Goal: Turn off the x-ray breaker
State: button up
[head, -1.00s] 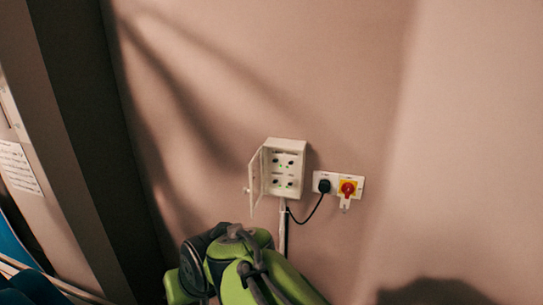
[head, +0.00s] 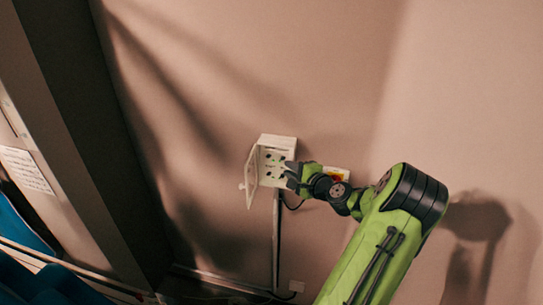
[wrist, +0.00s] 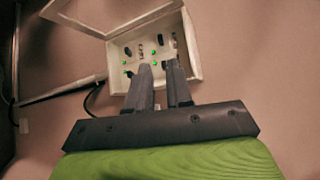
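The white breaker box (head: 277,139) is on the wall with its door (head: 250,176) swung open to the left. It holds several small black switches with green lights. In the wrist view the box (wrist: 196,62) is straight ahead, with its switches and green lights showing. My gripper (head: 287,170) is at the box's right front, covering part of the switches. In the wrist view my gripper (wrist: 162,66) is open, with a narrow gap between its two fingers. The fingertips reach the lower switches; I cannot tell whether they touch one. The labels are too small to read.
A dark door frame and blue things are at left. The wall above is clear.

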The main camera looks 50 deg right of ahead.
aim_at(270, 157)
jog(key=p+x, duration=0.2)
jog(key=x, duration=0.9)
jog(key=shift+w+d, duration=0.1)
jog(key=shift+d, duration=0.1)
jog(key=shift+c, duration=0.4)
grip_shut()
